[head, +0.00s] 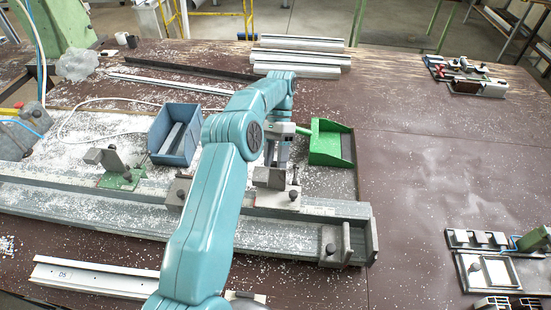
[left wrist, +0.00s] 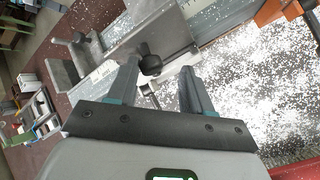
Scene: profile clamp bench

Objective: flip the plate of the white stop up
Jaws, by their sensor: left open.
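The stop near the right end of the rail (head: 150,208), a pale grey-white block (head: 270,179) with a dark knob (head: 293,195), appears to be the white stop. In the left wrist view its pale body (left wrist: 165,68) and black knob (left wrist: 150,65) show just beyond my fingertips. I cannot tell how its plate stands. My left gripper (head: 277,156) is just behind this stop in the head view, fingers pointing down. The left wrist view shows the gripper (left wrist: 158,78) open, with no object held between its fingers. My arm hides part of the rail. My right gripper is not in view.
A green-based stop (head: 120,172) and another stop (head: 178,190) are farther left on the rail. An end block (head: 335,245) closes its right end. A blue bin (head: 172,140) and green dustpan (head: 326,148) stand behind. White chips litter the bench; its right middle is clear.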

